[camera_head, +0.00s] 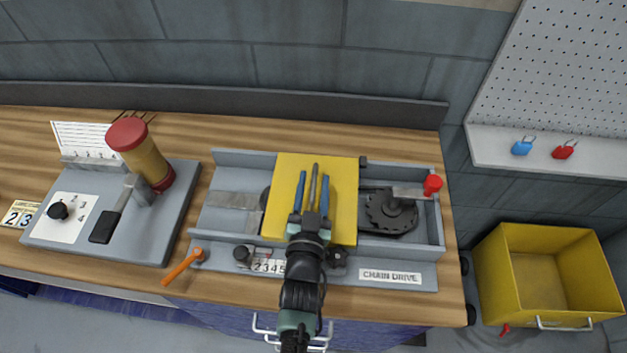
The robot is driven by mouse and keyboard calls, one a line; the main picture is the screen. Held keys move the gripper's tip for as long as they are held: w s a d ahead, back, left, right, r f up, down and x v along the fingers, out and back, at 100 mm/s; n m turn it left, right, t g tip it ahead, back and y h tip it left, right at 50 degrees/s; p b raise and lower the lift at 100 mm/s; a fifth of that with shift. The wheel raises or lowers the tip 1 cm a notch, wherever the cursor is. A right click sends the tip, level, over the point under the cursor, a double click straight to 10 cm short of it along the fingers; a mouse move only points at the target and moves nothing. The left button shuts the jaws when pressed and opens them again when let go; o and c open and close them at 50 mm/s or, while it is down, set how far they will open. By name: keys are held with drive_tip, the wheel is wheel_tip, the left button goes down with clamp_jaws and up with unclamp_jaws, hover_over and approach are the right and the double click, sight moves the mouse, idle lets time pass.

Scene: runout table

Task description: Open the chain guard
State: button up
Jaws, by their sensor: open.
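The chain guard (342,205) is a yellow plate lying over the middle of the grey chain drive tray (438,270). A dark toothed sprocket (391,212) shows to its right, and part of another dark round part shows at its left edge. A "CHAIN DRIVE" label (390,276) is on the tray's front face. My gripper (312,180) is over the yellow guard, with its fingers apart and pointing to the back. My arm covers part of the guard's front edge. I cannot tell whether the fingers touch the guard.
An orange lever (181,267), a black knob (242,254) and a number strip (268,266) are along the tray's front. A red knob (432,184) is at its right end. A grey panel with a red-capped yellow cylinder (145,157) stands left. A yellow bin (545,270) is right of the table.

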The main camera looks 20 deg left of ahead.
drive_tip(key=shift+w, duration=0.1)
drive_tip(key=shift+c, duration=0.2)
clamp_jaws()
idle(1.3)
